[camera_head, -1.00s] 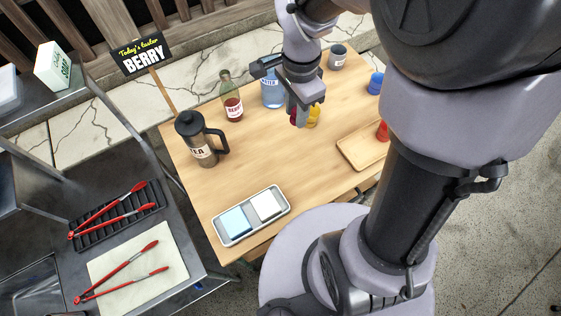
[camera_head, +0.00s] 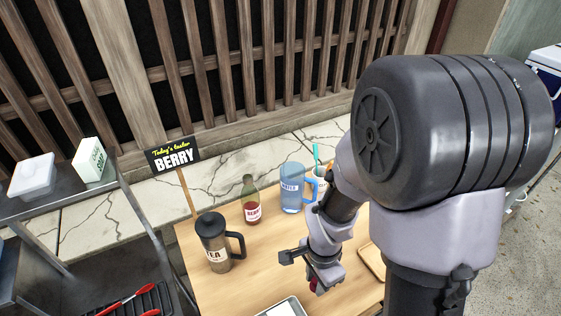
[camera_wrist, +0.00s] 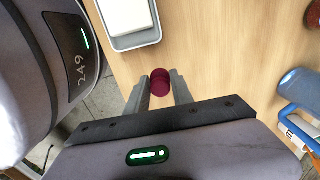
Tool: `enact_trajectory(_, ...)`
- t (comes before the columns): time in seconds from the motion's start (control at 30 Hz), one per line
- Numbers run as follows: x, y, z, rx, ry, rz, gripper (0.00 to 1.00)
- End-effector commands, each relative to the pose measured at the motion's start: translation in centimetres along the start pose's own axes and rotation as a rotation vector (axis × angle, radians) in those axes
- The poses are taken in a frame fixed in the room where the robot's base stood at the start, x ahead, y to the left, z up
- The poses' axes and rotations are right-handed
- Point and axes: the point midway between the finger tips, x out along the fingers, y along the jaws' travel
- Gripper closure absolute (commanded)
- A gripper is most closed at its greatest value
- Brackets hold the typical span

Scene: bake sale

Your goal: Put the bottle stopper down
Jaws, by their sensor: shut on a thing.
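My gripper (camera_wrist: 162,78) is shut on a dark red, rounded bottle stopper (camera_wrist: 160,88). The stopper sits between the two fingertips in the wrist view, with the wooden table (camera_wrist: 215,45) beneath. I cannot tell exactly how high it is above the wood. In the head view my gripper (camera_head: 318,284) is over the table near its front, and only a bit of dark red shows below it. A bottle labelled BERRY (camera_head: 252,205), with dark red liquid, stands upright farther back on the table.
A tea press (camera_head: 214,245) and a blue water pitcher (camera_head: 291,186) stand on the table. A grey tray (camera_wrist: 150,38) with a pale block lies close to my gripper. A wooden tray (camera_head: 372,261) is partly hidden by my arm.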

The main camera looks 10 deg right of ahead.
Motion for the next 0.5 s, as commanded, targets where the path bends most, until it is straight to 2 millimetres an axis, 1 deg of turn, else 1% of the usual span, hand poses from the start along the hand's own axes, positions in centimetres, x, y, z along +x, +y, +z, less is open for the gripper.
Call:
enact_trajectory(0.03, 0.8, -2.2, -0.3, -0.003, 0.004, -0.012, 1.0)
enact_trajectory(0.1, 1.2, -4.0, -0.6, -0.002, 0.003, -0.01, 1.0)
enact_trajectory(0.2, 1.3, -5.7, -0.8, -0.002, 0.004, -0.009, 1.0)
enact_trajectory(0.33, 1.4, -7.2, -1.0, -0.003, 0.004, -0.01, 1.0)
enact_trajectory(0.4, 3.3, -7.0, -1.0, -0.002, 0.002, -0.005, 1.0)
enact_trajectory(0.5, 5.1, -7.0, -1.0, -0.002, 0.003, -0.007, 1.0)
